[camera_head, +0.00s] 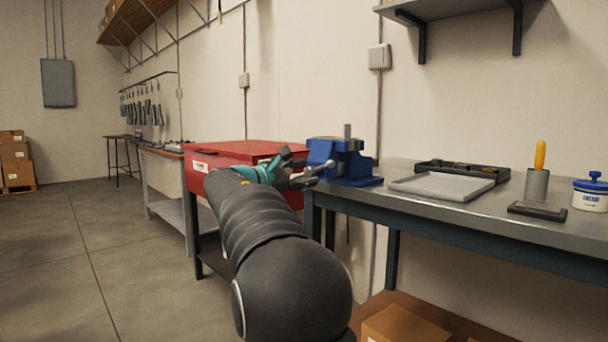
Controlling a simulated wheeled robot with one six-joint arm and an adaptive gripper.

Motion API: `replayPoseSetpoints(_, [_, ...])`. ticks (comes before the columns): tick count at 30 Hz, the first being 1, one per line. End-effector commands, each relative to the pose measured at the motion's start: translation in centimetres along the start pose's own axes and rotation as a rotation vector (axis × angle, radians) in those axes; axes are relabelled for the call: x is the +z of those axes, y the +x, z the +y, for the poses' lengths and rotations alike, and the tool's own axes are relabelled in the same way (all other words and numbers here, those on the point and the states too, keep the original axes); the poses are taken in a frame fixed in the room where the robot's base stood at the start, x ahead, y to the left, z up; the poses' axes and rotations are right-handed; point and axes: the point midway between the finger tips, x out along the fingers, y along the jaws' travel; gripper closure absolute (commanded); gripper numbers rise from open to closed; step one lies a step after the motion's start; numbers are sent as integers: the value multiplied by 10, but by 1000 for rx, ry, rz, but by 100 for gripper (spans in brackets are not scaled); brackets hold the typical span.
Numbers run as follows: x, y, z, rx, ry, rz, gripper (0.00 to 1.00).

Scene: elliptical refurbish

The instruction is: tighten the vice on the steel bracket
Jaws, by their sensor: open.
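The blue vice (342,163) stands at the left end of the grey metal workbench (440,219). A grey upright piece (347,131), which looks like the steel bracket, sticks up from the top of the vice. I cannot tell how closely the jaws fit it. A light metal handle (319,169) with a rounded end shows at the vice's front left. My gripper (302,169) is open beside this handle, at the bench's left end. Its fingertips overlap the handle in the picture, and I cannot tell whether they touch it. My arm hides part of the space below.
A red cabinet (228,150) stands left of the vice, close behind my arm. On the bench are a grey tray (443,187), a black tray (462,169), a cup (537,185) with a yellow-handled tool, a dark flat block (537,211) and a grease tub (590,196). Floor at left is clear.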

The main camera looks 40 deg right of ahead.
Motion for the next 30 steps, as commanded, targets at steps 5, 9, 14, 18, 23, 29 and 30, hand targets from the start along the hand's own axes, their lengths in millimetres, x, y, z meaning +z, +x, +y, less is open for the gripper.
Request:
replayPoseSetpoints(5, [0,6,0,0,-1,1,45])
replayPoseSetpoints(9, [0,6,0,0,-1,1,45])
replayPoseSetpoints(14, [0,6,0,0,-1,1,67])
replayPoseSetpoints(18, [0,6,0,0,-1,1,100])
replayPoseSetpoints(23, [0,3,0,0,-1,1,100])
replayPoseSetpoints(29, [1,5,1,-1,-20,1,100])
replayPoseSetpoints(30, [1,5,1,-1,-32,1,100])
